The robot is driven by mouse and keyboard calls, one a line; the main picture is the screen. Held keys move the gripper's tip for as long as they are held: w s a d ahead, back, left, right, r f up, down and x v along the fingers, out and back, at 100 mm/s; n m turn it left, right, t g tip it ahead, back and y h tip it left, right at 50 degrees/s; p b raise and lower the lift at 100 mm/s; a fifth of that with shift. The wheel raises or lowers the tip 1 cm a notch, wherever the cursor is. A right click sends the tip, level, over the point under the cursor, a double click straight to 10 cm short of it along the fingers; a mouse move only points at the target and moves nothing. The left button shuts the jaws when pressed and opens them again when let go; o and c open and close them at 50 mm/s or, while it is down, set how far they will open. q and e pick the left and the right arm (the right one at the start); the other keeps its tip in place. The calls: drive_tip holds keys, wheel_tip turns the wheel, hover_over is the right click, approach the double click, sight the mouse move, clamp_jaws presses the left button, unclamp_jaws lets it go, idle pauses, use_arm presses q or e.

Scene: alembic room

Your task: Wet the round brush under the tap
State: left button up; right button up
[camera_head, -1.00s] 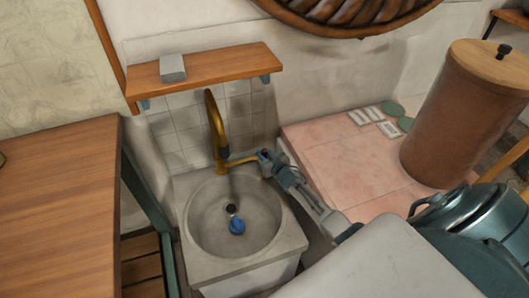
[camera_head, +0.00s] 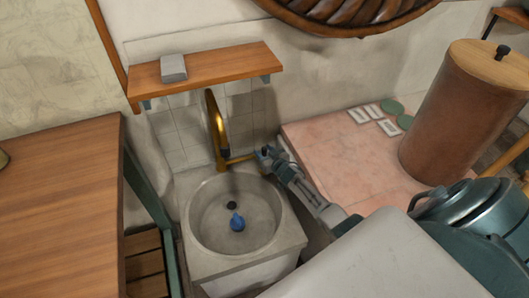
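A brass tap (camera_head: 217,130) with a dark band near its spout rises at the back of the round grey stone sink (camera_head: 205,250). A small blue thing (camera_head: 237,222), perhaps the round brush, is in the basin just in front of the dark drain (camera_head: 231,205). It is too small to tell for sure. My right gripper (camera_head: 264,155) is at the end of the tap's brass side arm, by the sink's back right corner. Its fingers are too small to show whether they are open or shut. My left gripper is not in view.
A wooden shelf (camera_head: 215,72) with a grey block (camera_head: 173,68) hangs above the tap. A wooden table (camera_head: 60,200) stands left.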

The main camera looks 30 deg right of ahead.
drive_tip(key=shift+s, duration=0.15)
drive_tip(key=shift+s, duration=0.3)
drive_tip(key=p+v, duration=0.1)
drive_tip(key=v, duration=0.4)
drive_tip(key=shift+s+r, duration=0.1)
drive_tip(key=shift+s, duration=0.1)
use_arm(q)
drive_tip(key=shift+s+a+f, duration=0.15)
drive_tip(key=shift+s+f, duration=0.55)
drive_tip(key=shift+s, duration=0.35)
use_arm(e)
drive_tip(key=shift+v, duration=2.3)
